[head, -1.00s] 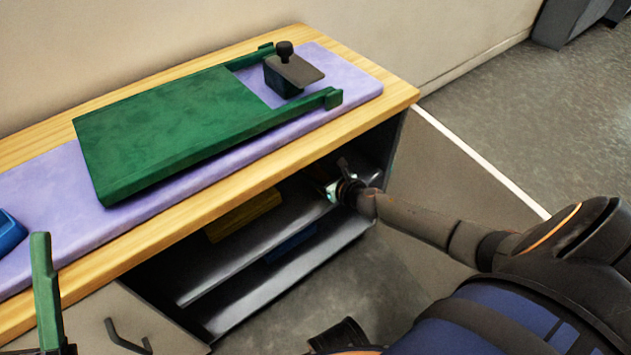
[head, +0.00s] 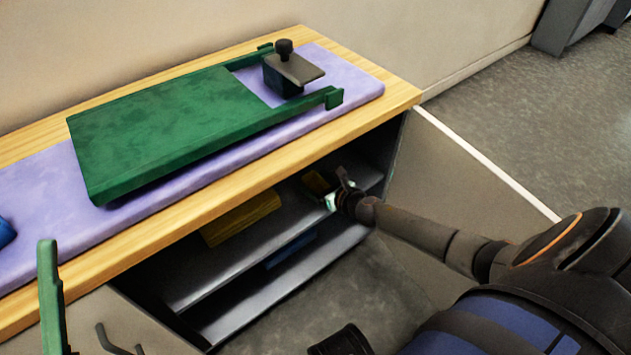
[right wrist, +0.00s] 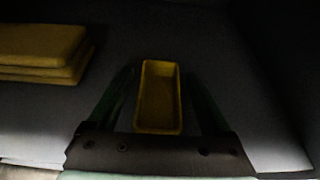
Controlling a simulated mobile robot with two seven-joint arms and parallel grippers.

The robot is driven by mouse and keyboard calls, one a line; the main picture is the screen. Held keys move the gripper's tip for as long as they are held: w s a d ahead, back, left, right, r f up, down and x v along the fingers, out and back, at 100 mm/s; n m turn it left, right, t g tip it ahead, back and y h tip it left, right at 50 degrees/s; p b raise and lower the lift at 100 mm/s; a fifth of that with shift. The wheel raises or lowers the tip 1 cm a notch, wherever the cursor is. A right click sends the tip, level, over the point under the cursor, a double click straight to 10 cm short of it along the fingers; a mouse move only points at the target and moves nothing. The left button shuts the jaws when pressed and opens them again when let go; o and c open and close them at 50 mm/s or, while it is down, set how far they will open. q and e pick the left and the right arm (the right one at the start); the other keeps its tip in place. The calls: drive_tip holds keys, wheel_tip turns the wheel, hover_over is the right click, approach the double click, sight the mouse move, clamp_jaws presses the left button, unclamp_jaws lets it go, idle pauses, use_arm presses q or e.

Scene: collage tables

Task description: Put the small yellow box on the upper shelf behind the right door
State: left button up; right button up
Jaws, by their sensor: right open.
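The small yellow box (right wrist: 158,97) lies on the upper shelf (right wrist: 240,80) inside the cabinet, between the fingers of my right gripper (right wrist: 160,74). A dark gap shows on each side of it, so the fingers are open around it and not gripping. In the head view the box (head: 316,182) shows just beyond my right gripper (head: 334,186), deep in the right part of the cabinet. The right door (head: 450,165) stands open. Of my left gripper (head: 50,295), only a green finger shows at the lower left; its opening cannot be told.
A stack of yellow folded pieces (head: 240,218) lies on the upper shelf, left of the box. A blue thing (head: 290,250) is on the lower shelf. The wooden worktop (head: 180,222) overhangs the opening. A green board (head: 170,130) and a dark clamp-like block (head: 290,75) lie on top.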

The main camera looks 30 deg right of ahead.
drive_tip(key=shift+r, duration=0.2)
drive_tip(key=shift+s+r+p, duration=0.1)
drive_tip(key=shift+s+p, duration=0.25)
drive_tip(key=p+v, duration=0.3)
drive_tip(key=v, duration=0.8)
drive_tip(key=shift+s, duration=0.15)
